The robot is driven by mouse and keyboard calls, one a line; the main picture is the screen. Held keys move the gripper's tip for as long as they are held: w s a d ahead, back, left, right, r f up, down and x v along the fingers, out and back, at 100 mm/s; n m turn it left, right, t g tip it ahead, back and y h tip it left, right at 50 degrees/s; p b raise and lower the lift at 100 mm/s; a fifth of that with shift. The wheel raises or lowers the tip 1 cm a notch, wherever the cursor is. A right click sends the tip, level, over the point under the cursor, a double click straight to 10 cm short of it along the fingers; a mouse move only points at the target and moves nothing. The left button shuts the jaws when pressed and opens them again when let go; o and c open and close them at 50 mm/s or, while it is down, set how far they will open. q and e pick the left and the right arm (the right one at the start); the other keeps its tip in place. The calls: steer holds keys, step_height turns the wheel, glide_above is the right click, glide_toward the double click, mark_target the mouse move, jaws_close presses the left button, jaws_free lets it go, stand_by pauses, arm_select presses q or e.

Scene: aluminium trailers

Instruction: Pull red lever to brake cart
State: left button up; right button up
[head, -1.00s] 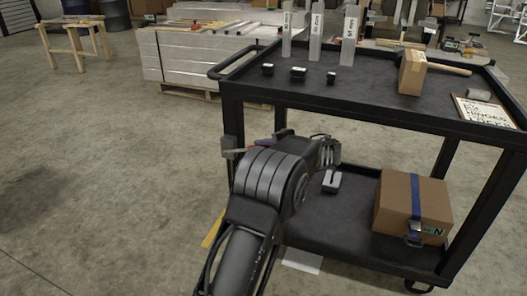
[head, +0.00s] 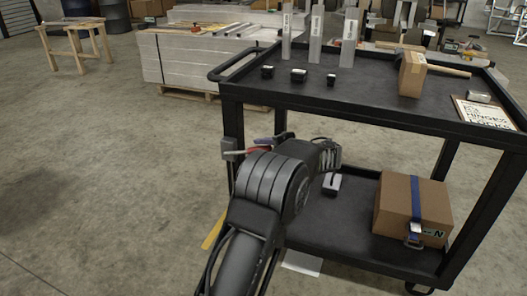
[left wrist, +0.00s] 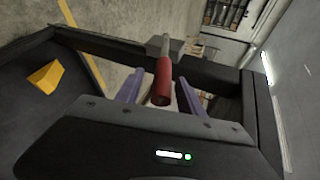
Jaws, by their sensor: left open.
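The black cart (head: 350,112) stands in front of me with a red lever (head: 258,151) at its left near corner, mostly hidden by my arm in the head view. In the left wrist view the red lever (left wrist: 162,84) points toward the camera, between the two purple fingers of my left gripper (left wrist: 160,77). The fingers stand apart with a gap on both sides of the lever. In the head view my left gripper (head: 265,141) shows only as a bit of purple beyond my wrist. My right gripper is out of view.
The cart's top carries metal profiles (head: 348,42), small black parts (head: 299,75), a cardboard box (head: 412,75) and a sign (head: 484,112). A strapped box (head: 412,206) sits on the lower shelf. The floor to the left is clear up to a wooden trestle (head: 74,45).

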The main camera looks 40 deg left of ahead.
arm_select(q)
steer(key=p+v, duration=0.1)
steer(key=v, duration=0.6)
steer(key=shift+d+r+p, duration=0.15)
steer(key=shift+d+p, duration=0.15)
steer(key=shift+d, duration=0.05)
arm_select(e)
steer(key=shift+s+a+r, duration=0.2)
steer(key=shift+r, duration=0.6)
